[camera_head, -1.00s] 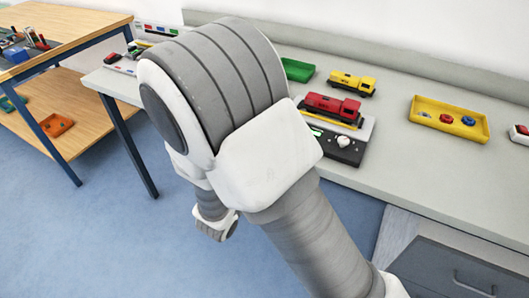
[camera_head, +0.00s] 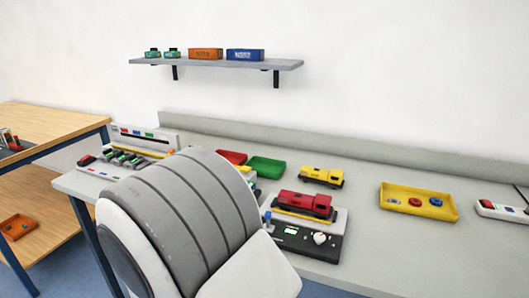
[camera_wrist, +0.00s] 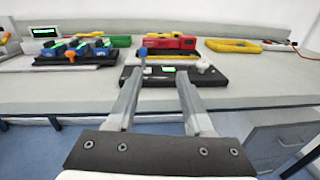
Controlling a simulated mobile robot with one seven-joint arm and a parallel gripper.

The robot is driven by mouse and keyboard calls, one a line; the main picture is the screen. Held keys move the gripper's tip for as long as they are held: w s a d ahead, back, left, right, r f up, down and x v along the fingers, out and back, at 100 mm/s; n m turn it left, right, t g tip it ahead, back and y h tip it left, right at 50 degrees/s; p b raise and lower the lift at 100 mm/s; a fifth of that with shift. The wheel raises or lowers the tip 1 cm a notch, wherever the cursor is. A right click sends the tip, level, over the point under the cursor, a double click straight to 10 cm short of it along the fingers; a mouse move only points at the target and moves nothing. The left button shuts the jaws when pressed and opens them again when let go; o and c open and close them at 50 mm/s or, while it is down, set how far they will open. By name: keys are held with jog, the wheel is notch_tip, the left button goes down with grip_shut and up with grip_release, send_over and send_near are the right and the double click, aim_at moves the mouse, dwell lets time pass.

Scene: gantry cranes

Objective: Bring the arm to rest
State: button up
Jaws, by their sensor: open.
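My gripper (camera_wrist: 160,103) shows in the wrist view with its two fingers apart and nothing between them. It is in front of the grey bench's (camera_wrist: 255,95) front edge, facing the black control box (camera_wrist: 185,75) with a dial. In the head view, my arm's large grey and white joint fills the lower left middle and hides part of the bench; my gripper is not seen there.
The bench (camera_head: 370,255) also holds a yellow locomotive (camera_head: 322,176), a yellow tray (camera_head: 400,206) with round parts, a green tray (camera_head: 266,167) and a red tray (camera_head: 233,157). A wall shelf (camera_head: 220,63) carries small wagons. A wooden table (camera_head: 50,125) stands at left.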

jog(key=s+d+r+m+g+h+p, duration=0.1)
jog(key=s+d+r+m+g+p, duration=0.2)
jog(key=d+m, duration=0.35)
jog(key=s+d+r+m+g, duration=0.3)
jog(key=d+r+m+g, duration=0.15)
jog(key=d+g, duration=0.2)
jog(key=s+d+r+m+g+h+p, duration=0.1)
jog(key=s+d+r+m+g+p, duration=0.2)
jog(key=d+m, duration=0.4)
jog(key=s+a+r+m+t+y+p, duration=0.1)
jog(key=s+r+m+t+y+p, duration=0.1)
jog(key=s+r+m+y, duration=0.5)
notch_tip(320, 180, up, 5)
jog(key=m+y+p, duration=0.1)
jog(key=m+y, duration=0.1)
jog(key=m, duration=0.3)
jog(key=shift+s+a+f+y, duration=0.2)
jog(key=shift+a+y, duration=0.1)
jog(key=shift+a, duration=0.15)
dwell(0.8)
jog(key=shift+a, duration=0.15)
jog(key=shift+w, duration=0.1)
